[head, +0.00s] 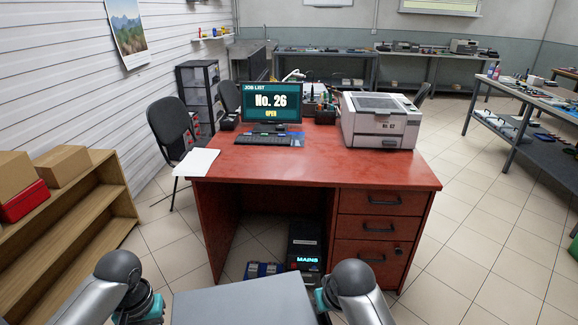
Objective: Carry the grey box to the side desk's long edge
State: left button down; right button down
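A flat grey box (243,303) is at the bottom centre of the head view, close in front of me, its near part cut off by the frame. My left gripper (152,310) is at the box's left side and my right gripper (321,300) is at its right side. Only their teal parts show; the fingertips are hidden, so their grip on the box cannot be made out. A red desk (300,163) stands straight ahead, with its long edge facing me. A long workbench (530,109) stands at the far right. Neither is labelled as the side desk.
The red desk holds a monitor (268,102), keyboard (270,139), printer (381,122) and paper (197,162); its front middle is clear. A wooden shelf (80,230) stands left, a black chair (171,128) beyond it. A black unit (304,247) sits under the desk. Floor at right is open.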

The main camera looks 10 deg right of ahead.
aim_at(302, 161)
jog(key=i+z, duration=0.15)
jog(key=z, duration=0.45)
jog(key=i+j, duration=0.1)
jog(key=i, duration=2.4)
